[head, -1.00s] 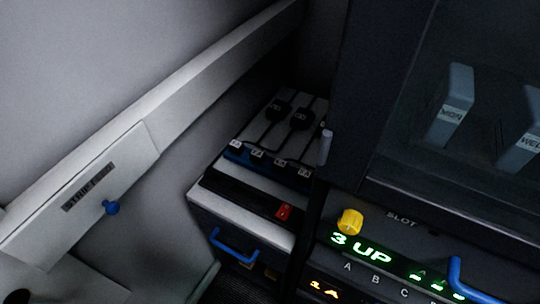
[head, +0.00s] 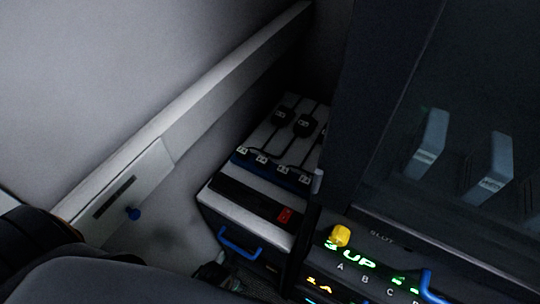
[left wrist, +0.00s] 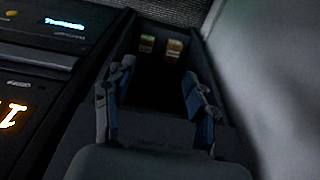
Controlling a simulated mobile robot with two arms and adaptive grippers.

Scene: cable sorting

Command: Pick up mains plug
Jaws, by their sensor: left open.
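Two black plug-like blocks on dark cords, one (head: 281,116) left of the other (head: 303,125), lie on top of the low grey cabinet (head: 238,209). I cannot tell which is the mains plug. My left arm comes in at the lower left of the head view. Its gripper (head: 211,272) is partly hidden behind the arm, low beside the cabinet front and apart from the blocks. In the left wrist view my left gripper (left wrist: 156,90) is open, with nothing seen between its fingers. Two small orange-brown pieces (left wrist: 147,43) (left wrist: 174,48) show beyond it in a dark recess.
A blue strip with white labels (head: 268,168) runs along the cabinet top. A dark glass-fronted unit with a yellow knob (head: 341,235) stands right. A pale wall panel (head: 120,194) with a blue knob is left.

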